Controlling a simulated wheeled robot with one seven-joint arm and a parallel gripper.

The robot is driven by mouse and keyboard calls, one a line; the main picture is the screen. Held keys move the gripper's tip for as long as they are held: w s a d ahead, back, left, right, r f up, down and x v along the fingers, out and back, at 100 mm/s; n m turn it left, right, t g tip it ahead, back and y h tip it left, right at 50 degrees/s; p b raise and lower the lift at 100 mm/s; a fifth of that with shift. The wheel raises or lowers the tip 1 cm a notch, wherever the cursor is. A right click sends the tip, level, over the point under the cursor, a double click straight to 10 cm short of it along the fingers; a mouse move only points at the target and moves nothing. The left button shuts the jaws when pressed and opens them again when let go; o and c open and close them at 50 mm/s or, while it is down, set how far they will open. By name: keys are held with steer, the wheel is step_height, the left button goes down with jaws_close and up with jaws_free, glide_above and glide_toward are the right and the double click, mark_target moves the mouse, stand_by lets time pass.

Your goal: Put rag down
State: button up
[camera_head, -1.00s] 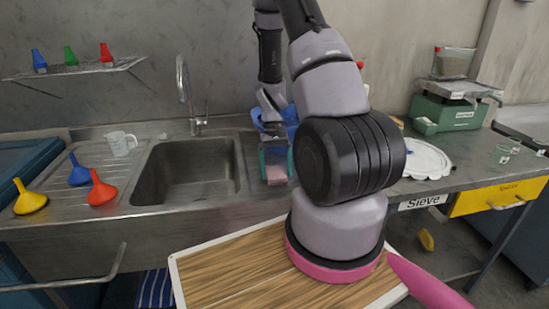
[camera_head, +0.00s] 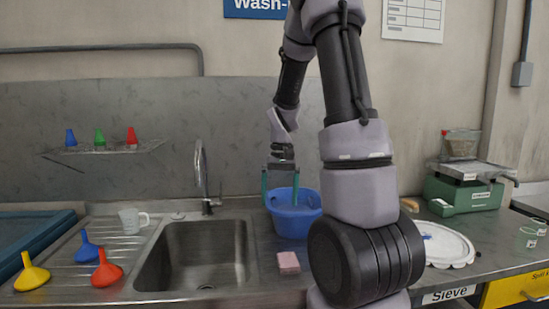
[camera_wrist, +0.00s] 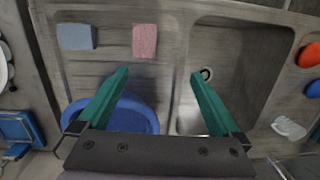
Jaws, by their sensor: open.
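A small pink cloth, which looks like the rag (camera_head: 288,262), lies flat on the steel counter just right of the sink. It also shows in the wrist view (camera_wrist: 145,40), clear of the fingers. My gripper (camera_head: 281,182) is raised above the counter, near the blue bowl, with its green fingers spread and nothing between them. In the wrist view my gripper (camera_wrist: 160,73) is wide open, and the rag lies beyond its fingertips.
The sink basin (camera_head: 205,255) is left of the rag. A blue bowl (camera_head: 294,222) stands behind it. A blue-grey block (camera_wrist: 77,37) lies beside it in the wrist view. Funnels and a clear jug (camera_head: 131,220) stand left of the sink.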

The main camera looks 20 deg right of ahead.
steer(key=s+a+r+t, duration=0.4)
steer(key=s+r, duration=0.3)
steer(key=r, duration=0.3)
steer(key=s+a+r+t+y, duration=0.1)
steer(key=s+a+r+t, duration=0.3)
steer(key=s+r, duration=0.4)
step_height(320, 180, up, 2)
steer(key=shift+a+r+m, duration=0.15)
steer(key=shift+a+m, duration=0.25)
steer(key=shift+a, duration=0.35)
